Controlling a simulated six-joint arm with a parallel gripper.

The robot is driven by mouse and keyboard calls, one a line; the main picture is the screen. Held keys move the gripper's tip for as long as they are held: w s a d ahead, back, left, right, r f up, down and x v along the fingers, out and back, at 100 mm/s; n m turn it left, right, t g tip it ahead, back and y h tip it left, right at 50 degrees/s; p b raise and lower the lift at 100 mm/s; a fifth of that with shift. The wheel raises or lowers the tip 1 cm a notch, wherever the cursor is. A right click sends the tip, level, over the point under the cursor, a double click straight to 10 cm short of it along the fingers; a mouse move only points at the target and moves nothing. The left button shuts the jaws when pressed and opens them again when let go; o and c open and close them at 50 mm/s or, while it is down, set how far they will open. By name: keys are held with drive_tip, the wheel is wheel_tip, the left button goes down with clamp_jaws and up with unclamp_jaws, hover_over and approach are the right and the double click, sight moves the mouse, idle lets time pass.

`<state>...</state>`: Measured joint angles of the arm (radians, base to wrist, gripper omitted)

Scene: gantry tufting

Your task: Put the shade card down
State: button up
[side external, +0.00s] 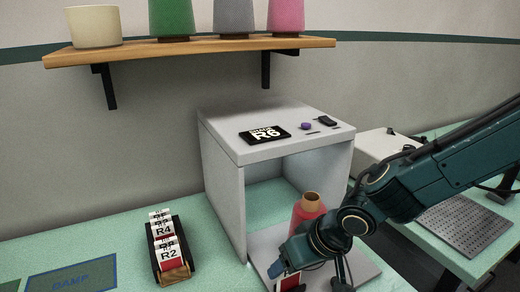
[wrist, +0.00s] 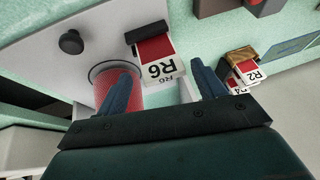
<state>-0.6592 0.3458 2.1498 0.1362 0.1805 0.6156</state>
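The shade card (wrist: 160,62), white with a red swatch and marked R6, lies between my fingers in the wrist view. A dark bar (wrist: 147,32) is at its red end. In the side view only a bit of the red and white card (side external: 288,284) shows below my gripper, at the bottom edge. My gripper (wrist: 160,72) is open, with a finger on each side of the card and visible gaps to it. In the side view my gripper (side external: 284,264) is low at the booth's front. The card's contact with the floor is unclear.
A grey booth (side external: 222,185) has an R6 display (side external: 265,134) on top. A red yarn cone (side external: 308,208) stands inside, close to my arm, and beside my left finger in the wrist view (wrist: 105,88). A card rack (side external: 182,243) and a DAMP mat (side external: 72,279) are left. A shelf (side external: 200,48) hangs above.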

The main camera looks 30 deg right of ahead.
drive_tip(key=shift+r, duration=0.1)
drive_tip(key=v, duration=1.2)
idle(0.4)
drive_tip(key=shift+d, duration=0.1)
idle(0.4)
drive_tip(key=s+d+r, duration=0.2)
drive_tip(key=d, duration=0.5)
drive_tip(key=s+d+r, duration=0.2)
drive_tip(key=d+r, duration=0.1)
drive_tip(key=d, duration=0.3)
drive_tip(key=s+d+h, duration=0.2)
drive_tip(key=s+d, duration=0.7)
drive_tip(key=s, duration=0.2)
drive_tip(key=shift+d, duration=0.35)
drive_tip(key=shift+w, duration=0.1)
